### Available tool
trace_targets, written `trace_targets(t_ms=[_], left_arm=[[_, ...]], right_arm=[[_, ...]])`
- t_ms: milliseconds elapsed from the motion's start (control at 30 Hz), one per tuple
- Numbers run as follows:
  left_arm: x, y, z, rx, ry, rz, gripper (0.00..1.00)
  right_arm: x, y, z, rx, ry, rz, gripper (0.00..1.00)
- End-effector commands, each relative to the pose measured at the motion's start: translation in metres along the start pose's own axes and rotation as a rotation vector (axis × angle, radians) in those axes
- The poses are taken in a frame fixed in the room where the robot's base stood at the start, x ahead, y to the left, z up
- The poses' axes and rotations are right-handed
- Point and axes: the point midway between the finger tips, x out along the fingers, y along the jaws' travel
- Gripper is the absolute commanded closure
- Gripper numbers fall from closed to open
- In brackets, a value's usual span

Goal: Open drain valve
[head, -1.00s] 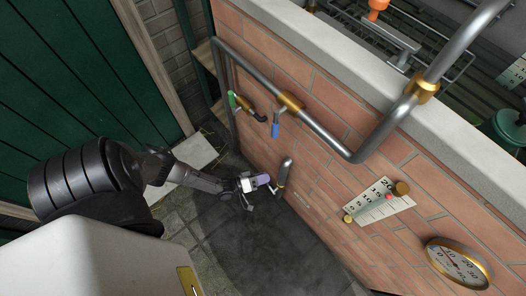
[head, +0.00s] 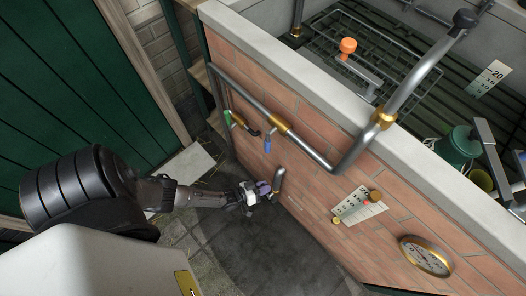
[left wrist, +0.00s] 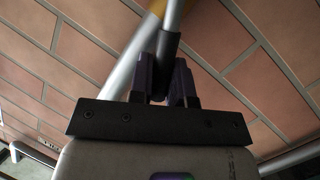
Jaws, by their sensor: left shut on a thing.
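The drain valve is a short grey metal pipe (head: 279,177) low on the brick wall, just above the floor. A pale metal pipe also shows in the left wrist view (left wrist: 126,70), slanting up to a brass fitting (left wrist: 157,7). My left gripper (head: 266,188) is at this pipe in the head view. In the left wrist view its two dark purple fingers (left wrist: 165,75) are shut on a dark lever (left wrist: 168,47) in front of the pipe. The fingers hide part of the lever, so I cannot tell its full angle. My right gripper is in neither view.
Above are a green-handled valve (head: 228,117) and a blue-handled valve (head: 267,145), under a thick grey pipe (head: 325,160). A scale plate (head: 358,204) and a round dial (head: 427,256) are to the right. The dark floor (head: 255,250) below is clear.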

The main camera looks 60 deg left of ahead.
Motion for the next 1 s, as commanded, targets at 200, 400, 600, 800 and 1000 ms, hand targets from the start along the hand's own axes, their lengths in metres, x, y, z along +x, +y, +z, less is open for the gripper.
trace_targets(t_ms=[200,400,600,800,1000], left_arm=[[0.0004,0.0010,-0.0002,0.012,-0.001,-0.003,1.00],[0.0005,0.0008,-0.0002,0.011,-0.001,-0.003,1.00],[0.0005,0.0007,-0.0002,0.011,-0.001,-0.003,0.68],[0.0004,0.0006,-0.0002,0.010,-0.001,-0.003,0.57],[-0.0024,0.0008,-0.0005,0.010,-0.002,-0.004,0.57]], right_arm=[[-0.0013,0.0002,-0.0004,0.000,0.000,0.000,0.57],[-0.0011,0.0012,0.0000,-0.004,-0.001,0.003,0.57],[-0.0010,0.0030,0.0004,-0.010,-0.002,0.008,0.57],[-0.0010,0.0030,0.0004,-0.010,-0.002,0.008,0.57],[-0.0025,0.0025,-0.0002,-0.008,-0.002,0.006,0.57]])
